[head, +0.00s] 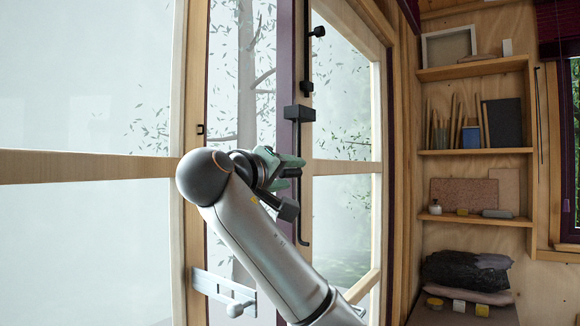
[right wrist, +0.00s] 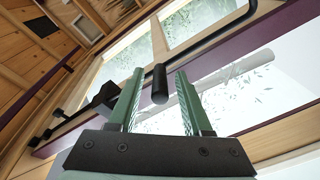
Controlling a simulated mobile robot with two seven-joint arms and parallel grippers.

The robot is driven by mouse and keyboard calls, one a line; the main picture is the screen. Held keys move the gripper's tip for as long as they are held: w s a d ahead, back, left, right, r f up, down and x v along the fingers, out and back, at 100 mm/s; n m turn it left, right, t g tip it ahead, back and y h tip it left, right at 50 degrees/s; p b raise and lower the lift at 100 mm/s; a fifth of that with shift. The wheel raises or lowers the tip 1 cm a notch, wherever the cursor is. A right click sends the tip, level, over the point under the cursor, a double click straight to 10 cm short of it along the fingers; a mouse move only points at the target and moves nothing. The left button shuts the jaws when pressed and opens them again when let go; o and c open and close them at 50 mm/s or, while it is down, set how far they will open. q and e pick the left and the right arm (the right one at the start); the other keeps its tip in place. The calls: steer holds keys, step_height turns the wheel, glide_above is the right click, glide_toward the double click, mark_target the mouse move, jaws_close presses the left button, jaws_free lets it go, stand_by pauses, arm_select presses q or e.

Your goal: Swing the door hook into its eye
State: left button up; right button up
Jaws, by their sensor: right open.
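The door hook (head: 305,205) is a thin black rod hanging nearly upright from a black block (head: 299,113) on the purple door-side post. The rod and block (right wrist: 103,97) also show in the right wrist view. A small black fitting (head: 200,129), which looks like the eye, is on the frame to the left. My right gripper (head: 292,170) is in front of the rod, below the block. In the right wrist view its green fingers (right wrist: 158,98) are open, either side of a black cylindrical knob (right wrist: 160,84); contact cannot be told. My left gripper is out of view.
A pale bolt plate (head: 222,290) with a round knob is low on the door. Another black rod fitting (head: 307,88) is above the block. Shelves (head: 475,152) with books and jars stand at the right. Large glass panes fill the left.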

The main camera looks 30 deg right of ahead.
steer(key=shift+w+d, duration=0.25)
steer(key=shift+d, duration=0.15)
steer(key=shift+c, duration=0.2)
jaws_close()
stand_by(1.1)
